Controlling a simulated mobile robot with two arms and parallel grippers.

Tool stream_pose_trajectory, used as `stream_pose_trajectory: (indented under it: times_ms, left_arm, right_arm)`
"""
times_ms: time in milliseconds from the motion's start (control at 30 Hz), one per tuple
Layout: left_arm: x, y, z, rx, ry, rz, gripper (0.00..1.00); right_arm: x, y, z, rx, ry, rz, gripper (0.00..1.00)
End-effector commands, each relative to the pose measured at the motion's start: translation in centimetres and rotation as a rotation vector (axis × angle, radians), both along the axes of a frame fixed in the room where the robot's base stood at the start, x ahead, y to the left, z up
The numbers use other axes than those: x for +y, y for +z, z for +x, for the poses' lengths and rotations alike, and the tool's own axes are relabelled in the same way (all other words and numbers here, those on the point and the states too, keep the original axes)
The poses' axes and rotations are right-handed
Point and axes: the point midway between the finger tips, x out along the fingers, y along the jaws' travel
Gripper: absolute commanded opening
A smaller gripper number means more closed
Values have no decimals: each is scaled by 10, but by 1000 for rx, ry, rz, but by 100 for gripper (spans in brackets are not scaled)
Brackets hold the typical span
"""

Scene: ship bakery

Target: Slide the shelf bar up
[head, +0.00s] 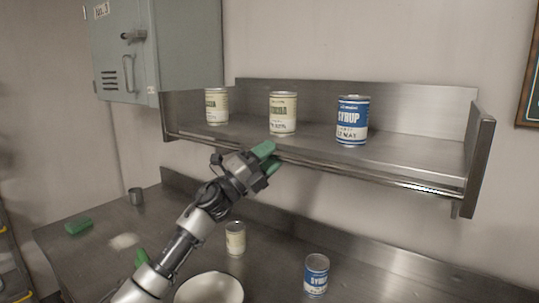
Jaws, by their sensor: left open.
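The shelf bar (370,177) is a thin metal rail along the front edge of the steel wall shelf (400,152). It sits low, near the level of the shelf board. My left gripper (268,158) is open, with green fingertips at the front of the shelf, left of the bar's middle. The fingertips overlap the bar in the picture and hide a short part of it. I cannot tell whether they touch it. My right gripper is not in view.
Two pale cans (283,114) (217,106) and a blue syrup can (352,121) stand on the shelf. A grey cabinet (185,45) hangs at upper left.

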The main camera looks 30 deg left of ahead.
Motion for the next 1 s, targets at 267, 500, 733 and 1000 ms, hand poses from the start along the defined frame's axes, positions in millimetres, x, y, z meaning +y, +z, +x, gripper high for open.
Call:
stream_pose_trajectory:
  times_ms: [267, 500, 733, 1000]
  left_arm:
    - [0, 0, 0, 0, 0, 0, 14]
    - [0, 0, 0, 0, -1, -1, 0]
    - [0, 11, -1, -2, 0, -1, 0]
    - [1, 61, -1, -5, 1, 0, 0]
  right_arm:
    - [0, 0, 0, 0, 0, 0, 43]
    - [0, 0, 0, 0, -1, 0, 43]
    - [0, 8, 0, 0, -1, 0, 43]
    - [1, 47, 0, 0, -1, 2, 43]
